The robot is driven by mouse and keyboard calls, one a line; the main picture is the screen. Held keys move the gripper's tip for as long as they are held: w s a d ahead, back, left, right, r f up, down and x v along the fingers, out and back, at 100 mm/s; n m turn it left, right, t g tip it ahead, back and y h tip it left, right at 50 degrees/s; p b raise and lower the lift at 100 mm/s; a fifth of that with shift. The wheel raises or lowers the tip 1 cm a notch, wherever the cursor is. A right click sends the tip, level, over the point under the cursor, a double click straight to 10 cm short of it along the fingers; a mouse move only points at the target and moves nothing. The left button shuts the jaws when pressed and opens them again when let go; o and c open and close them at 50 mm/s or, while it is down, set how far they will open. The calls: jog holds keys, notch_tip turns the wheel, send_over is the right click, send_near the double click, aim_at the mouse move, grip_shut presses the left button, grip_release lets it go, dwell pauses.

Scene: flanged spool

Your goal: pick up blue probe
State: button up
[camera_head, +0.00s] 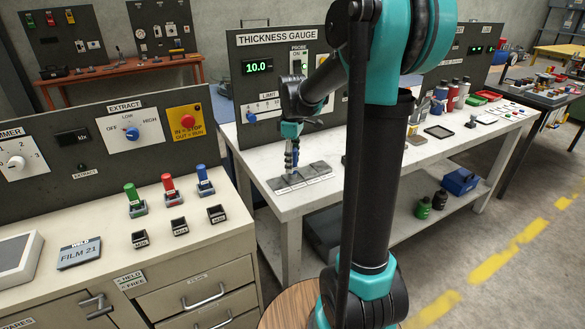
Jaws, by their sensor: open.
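A probe-like piece with a blue handle (204,175) stands upright in a small grey holder on the left cabinet, the rightmost of three beside a red one (168,185) and a green one (131,193). I cannot tell for sure that it is the blue probe. My gripper (291,172) points down over flat grey labelled plates (312,178) on the white bench, to the right of the cabinet and apart from the blue piece. Its jaws are open. They are small here, and I cannot make out anything between them.
Small black labelled bins (180,226) sit in front of the three holders. A FILM 21 plate (79,252) lies at the left. The thickness gauge panel (270,70) stands behind my gripper. My arm hides the bench's middle. Bottles (452,98) and trays stand further right.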

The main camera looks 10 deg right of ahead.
grip_shut()
jog(key=shift+r, duration=0.1)
dwell(0.3)
